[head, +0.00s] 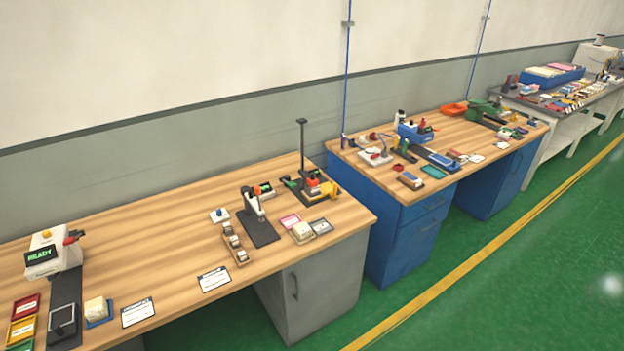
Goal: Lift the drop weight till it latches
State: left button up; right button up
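A small test rig with a tall dark upright post (303,150) stands near the right end of the nearest wooden table; it appears to be the drop weight rig. Its base (312,190) carries orange, red, green and yellow parts. The drop weight itself is too small to tell apart from these parts, and I cannot tell whether it is raised or latched. Neither of my grippers is in view.
The wooden table (165,240) also holds a lever press (256,215) on a dark plate, a device with a green display (52,255), cards and small blocks. A second table with blue cabinets (400,240) stands beyond. The green floor (500,290) in front is clear.

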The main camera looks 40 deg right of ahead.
aim_at(312, 181)
jog(key=k, duration=0.55)
jog(key=z, duration=0.9)
jog(key=i, duration=1.85)
jog(key=u, duration=0.6)
